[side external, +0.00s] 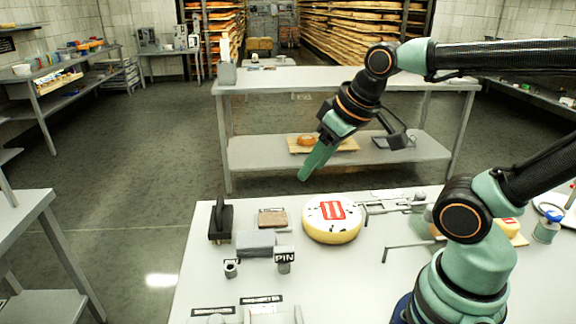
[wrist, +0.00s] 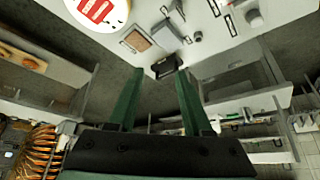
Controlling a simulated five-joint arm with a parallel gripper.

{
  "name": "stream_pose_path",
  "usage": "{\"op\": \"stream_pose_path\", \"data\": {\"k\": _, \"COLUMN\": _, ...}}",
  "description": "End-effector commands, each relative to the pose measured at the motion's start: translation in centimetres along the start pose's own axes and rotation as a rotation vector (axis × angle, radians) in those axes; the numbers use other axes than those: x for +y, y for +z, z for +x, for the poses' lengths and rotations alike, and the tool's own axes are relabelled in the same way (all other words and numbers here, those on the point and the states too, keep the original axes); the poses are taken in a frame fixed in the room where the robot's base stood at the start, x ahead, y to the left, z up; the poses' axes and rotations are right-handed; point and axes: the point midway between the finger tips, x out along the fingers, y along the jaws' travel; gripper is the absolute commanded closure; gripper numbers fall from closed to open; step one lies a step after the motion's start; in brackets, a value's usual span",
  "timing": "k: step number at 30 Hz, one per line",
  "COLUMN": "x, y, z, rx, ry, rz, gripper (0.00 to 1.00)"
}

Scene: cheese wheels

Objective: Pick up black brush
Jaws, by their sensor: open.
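The black brush (side external: 221,222) stands at the far left corner of the white table, its handle part pointing up. In the wrist view the brush (wrist: 165,67) shows at the table edge, between and beyond the fingertips. My gripper (side external: 304,177) is above the table's far side, up and to the right of the brush and apart from it. In the wrist view my gripper (wrist: 160,73) has its two green fingers spread, with nothing held between them.
A cheese wheel (side external: 332,218) with a red label sits right of the brush. A brown block (side external: 272,217), a grey block (side external: 256,243) and a "PIN" holder (side external: 284,259) are nearby. A metal bench (side external: 345,78) stands behind, across open floor.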

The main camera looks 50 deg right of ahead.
Motion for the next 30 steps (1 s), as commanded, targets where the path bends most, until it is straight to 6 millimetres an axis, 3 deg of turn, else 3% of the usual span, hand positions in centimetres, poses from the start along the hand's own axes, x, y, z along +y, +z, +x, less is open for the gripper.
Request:
{"op": "stream_pose_path", "data": {"k": 7, "x": 0.0, "y": 0.0, "z": 0.0, "rx": 0.000, "ry": 0.000, "rz": 0.000, "gripper": 0.50}}
{"op": "stream_pose_path", "data": {"k": 8, "x": 0.0, "y": 0.0, "z": 0.0, "rx": 0.000, "ry": 0.000, "rz": 0.000, "gripper": 0.46}}
{"op": "stream_pose_path", "data": {"k": 9, "x": 0.0, "y": 0.0, "z": 0.0, "rx": 0.000, "ry": 0.000, "rz": 0.000, "gripper": 0.31}}
{"op": "stream_pose_path", "data": {"k": 12, "x": 0.0, "y": 0.0, "z": 0.0, "rx": 0.000, "ry": 0.000, "rz": 0.000, "gripper": 0.00}}
{"op": "stream_pose_path", "data": {"k": 23, "x": -0.1, "y": -0.9, "z": 0.2, "rx": -0.013, "ry": -0.002, "rz": 0.031, "gripper": 0.00}}
{"op": "stream_pose_path", "data": {"k": 30, "x": -0.8, "y": -5.3, "z": 2.5, "rx": -0.069, "ry": -0.002, "rz": 0.205, "gripper": 0.00}}
